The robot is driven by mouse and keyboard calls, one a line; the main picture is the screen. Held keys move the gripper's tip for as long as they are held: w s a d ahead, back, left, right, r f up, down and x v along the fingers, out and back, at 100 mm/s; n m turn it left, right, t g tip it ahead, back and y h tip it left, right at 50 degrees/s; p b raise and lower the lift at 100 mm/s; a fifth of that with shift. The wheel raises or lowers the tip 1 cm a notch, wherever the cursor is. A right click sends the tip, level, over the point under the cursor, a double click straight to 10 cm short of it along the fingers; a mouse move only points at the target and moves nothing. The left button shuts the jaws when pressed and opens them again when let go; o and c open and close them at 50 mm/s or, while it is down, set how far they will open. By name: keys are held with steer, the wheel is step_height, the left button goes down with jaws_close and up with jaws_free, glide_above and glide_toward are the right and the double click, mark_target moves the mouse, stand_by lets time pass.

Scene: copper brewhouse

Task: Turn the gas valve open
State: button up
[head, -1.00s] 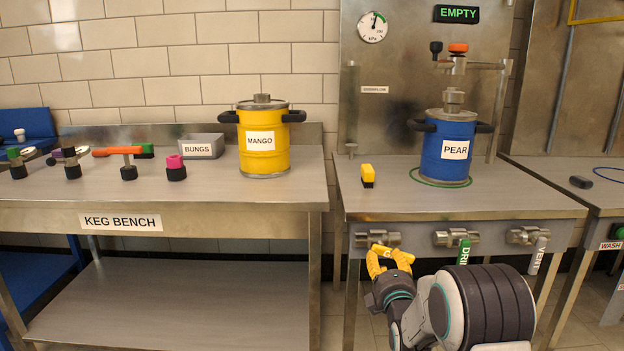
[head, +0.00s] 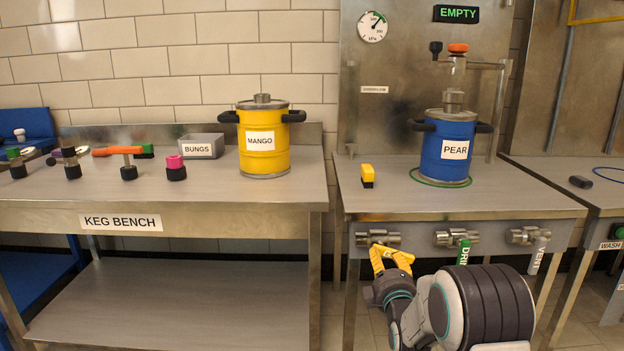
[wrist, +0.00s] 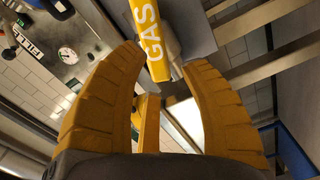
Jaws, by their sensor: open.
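The gas valve (head: 378,239) is the leftmost of several metal valves on the front edge of the filling stand. Its yellow handle (wrist: 152,40), lettered GAS, runs from the top of the wrist view to a lower end between my fingertips. My gripper (head: 392,256) is just below and in front of this valve in the head view. Its yellow fingers (wrist: 165,68) are spread, with the handle end between them and a visible gap on the right. Contact with the left finger cannot be told. In the head view the handle blends with the yellow fingers.
A green-handled valve (head: 457,238) and the VENT valve (head: 528,236) are to the right. The blue PEAR keg (head: 447,147) stands above on the stand, under an EMPTY sign (head: 457,14). A gauge (head: 372,27) hangs on the back panel. The keg bench (head: 200,219) is left.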

steer(key=shift+w, duration=0.95)
steer(key=shift+o, duration=0.2)
steer(key=shift+d+r, duration=0.1)
steer(key=shift+r, duration=0.05)
steer(key=shift+d, duration=0.1)
jaws_close()
steer(key=n, duration=0.4)
steer(key=shift+n, duration=0.3)
jaws_free()
stand_by(0.4)
